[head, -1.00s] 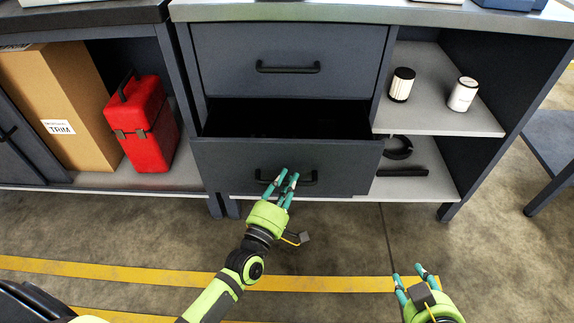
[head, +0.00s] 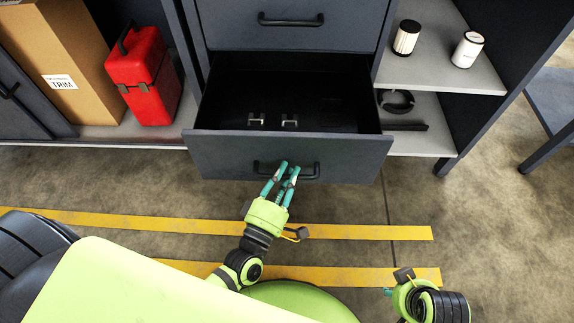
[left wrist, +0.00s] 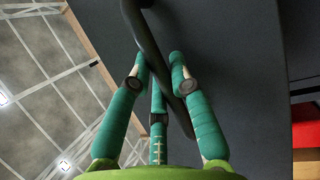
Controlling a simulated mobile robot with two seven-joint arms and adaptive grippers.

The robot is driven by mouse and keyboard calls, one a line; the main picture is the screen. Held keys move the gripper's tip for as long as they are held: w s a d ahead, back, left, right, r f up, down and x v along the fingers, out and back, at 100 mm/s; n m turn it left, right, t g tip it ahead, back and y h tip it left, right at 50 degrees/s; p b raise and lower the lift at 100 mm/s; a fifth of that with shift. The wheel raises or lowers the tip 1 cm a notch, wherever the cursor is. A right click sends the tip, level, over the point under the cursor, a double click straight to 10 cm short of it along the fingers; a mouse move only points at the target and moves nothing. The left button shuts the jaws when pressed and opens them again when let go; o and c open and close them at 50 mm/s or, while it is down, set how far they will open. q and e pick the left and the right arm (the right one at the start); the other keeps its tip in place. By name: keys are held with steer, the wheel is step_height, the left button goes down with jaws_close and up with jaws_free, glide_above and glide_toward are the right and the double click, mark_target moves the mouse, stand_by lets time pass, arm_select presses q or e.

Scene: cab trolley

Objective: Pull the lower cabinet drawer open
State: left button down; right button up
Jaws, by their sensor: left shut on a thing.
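The lower cabinet drawer (head: 215,155) is dark grey and stands well open in the head view, its inside showing. Its black bar handle (head: 312,172) is on the front panel. My left gripper (head: 278,172) is at the handle, its teal fingers shut on it. In the left wrist view the fingers (left wrist: 160,88) lie around the dark handle bar (left wrist: 150,42); part of the bar is hidden by a finger. My right gripper (head: 394,291) is low at the right of the head view, away from the cabinet; its fingers are mostly hidden.
Two small metal pieces (head: 256,120) lie in the drawer. The upper drawer (head: 235,25) is closed. A red toolbox (head: 140,75) and cardboard box (head: 75,50) stand left; two filters (head: 407,38) stand on the right shelf. The floor ahead is clear, with yellow stripes (head: 350,232).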

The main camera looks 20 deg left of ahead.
arm_select(q)
steer(key=shift+s, duration=0.1)
steer(key=c, duration=1.1)
jaws_free()
steer(key=shift+s, duration=0.1)
steer(key=v, duration=1.1)
steer(key=shift+s+f, duration=0.15)
steer(key=shift+s, duration=0.2)
